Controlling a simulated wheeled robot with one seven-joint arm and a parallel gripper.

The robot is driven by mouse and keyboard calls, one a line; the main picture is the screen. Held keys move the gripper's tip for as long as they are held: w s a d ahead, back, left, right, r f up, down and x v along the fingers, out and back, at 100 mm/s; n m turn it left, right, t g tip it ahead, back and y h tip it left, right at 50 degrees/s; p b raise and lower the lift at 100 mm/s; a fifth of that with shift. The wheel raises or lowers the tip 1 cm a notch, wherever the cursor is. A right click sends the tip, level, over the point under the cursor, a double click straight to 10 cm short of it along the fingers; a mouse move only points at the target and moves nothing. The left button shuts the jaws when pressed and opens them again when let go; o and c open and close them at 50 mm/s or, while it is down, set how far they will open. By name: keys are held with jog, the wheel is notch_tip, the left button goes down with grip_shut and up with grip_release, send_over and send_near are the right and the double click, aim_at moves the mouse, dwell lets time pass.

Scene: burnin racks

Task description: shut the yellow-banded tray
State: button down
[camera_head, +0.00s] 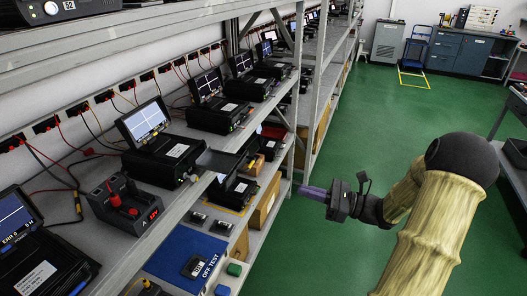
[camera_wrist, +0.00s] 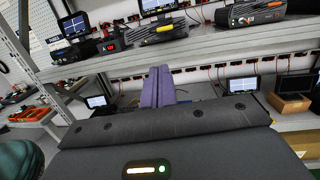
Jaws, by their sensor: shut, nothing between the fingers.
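My gripper (camera_head: 312,192) is in the aisle to the right of the racks, its purple fingers pointing left toward the shelves. The fingers are together and empty. They also show in the wrist view (camera_wrist: 160,70), pointing up at the shelf edge. In the wrist view a yellow strip (camera_wrist: 166,28) shows on the front of a dark unit above the fingertips. The gripper is apart from both.
Black units with screens line the upper shelf (camera_head: 222,113). A red-display box (camera_head: 125,203) stands near its edge. A blue mat (camera_head: 187,255) and more units lie on the lower shelf. A grey rack post (camera_head: 315,95) stands behind the gripper. The green aisle floor (camera_head: 355,130) is open.

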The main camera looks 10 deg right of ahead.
jog(key=shift+w+d+r+m+t, duration=0.2)
jog(key=shift+d+r+m+t, duration=0.15)
jog(key=shift+d+r, duration=0.25)
jog(key=p+x, duration=0.3)
jog(key=x, duration=1.1)
jog(key=shift+w, duration=0.15)
